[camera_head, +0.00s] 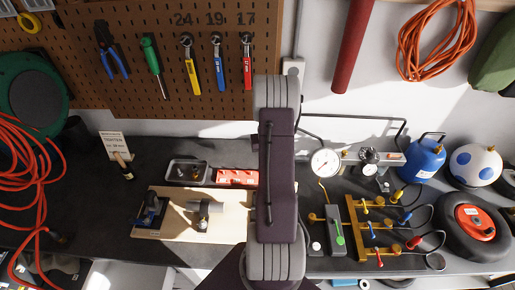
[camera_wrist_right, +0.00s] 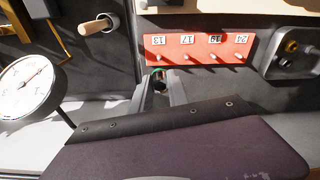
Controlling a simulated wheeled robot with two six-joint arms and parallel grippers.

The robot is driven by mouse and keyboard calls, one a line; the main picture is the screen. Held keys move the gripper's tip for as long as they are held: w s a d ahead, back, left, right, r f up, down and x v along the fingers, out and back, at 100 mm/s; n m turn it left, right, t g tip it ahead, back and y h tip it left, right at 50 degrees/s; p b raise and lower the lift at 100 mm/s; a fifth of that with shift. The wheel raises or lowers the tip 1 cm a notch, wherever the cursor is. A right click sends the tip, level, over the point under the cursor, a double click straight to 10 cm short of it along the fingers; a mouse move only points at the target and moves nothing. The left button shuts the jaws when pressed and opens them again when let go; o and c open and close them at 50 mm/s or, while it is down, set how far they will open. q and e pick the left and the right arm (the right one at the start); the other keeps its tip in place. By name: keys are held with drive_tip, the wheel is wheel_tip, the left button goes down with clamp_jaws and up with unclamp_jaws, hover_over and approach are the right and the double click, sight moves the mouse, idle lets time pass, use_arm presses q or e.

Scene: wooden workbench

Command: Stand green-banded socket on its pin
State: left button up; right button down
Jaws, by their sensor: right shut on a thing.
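The green-banded socket (camera_wrist_right: 158,73) shows in the right wrist view as a small dark piece with a green rim. My right gripper (camera_wrist_right: 159,92) is shut on it, with a pale finger on each side. The red pin rack (camera_wrist_right: 200,47) lies just beyond it, with labels 13, 17, 19 and 24 upside down and a short pin by each. The socket is beside the rack's 13 end. I see no socket on the visible pins. The head view shows part of the rack (camera_head: 237,177); my right arm hides its right end, the gripper and the socket. My left gripper is not in view.
A dial gauge (camera_head: 325,162) stands right of my arm, close to it in the wrist view (camera_wrist_right: 22,88). A grey tray (camera_head: 187,171) with small parts lies left of the rack. A wooden board (camera_head: 178,226) bears a clamp and a metal cylinder.

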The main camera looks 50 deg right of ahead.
drive_tip(key=shift+w+f+b, duration=0.1)
drive_tip(key=shift+f+b, duration=0.3)
drive_tip(key=shift+b, duration=0.05)
wheel_tip(320, 180, down, 4)
drive_tip(key=b, duration=0.3)
drive_tip(key=shift+f, duration=0.15)
idle(0.3)
drive_tip(key=shift+f, duration=0.15)
drive_tip(key=shift+f+b, duration=0.65)
drive_tip(key=shift+f, duration=0.05)
drive_tip(key=shift+f+b, duration=0.45)
drive_tip(key=shift+f, duration=0.2)
drive_tip(key=shift+f, duration=0.3)
idle(0.5)
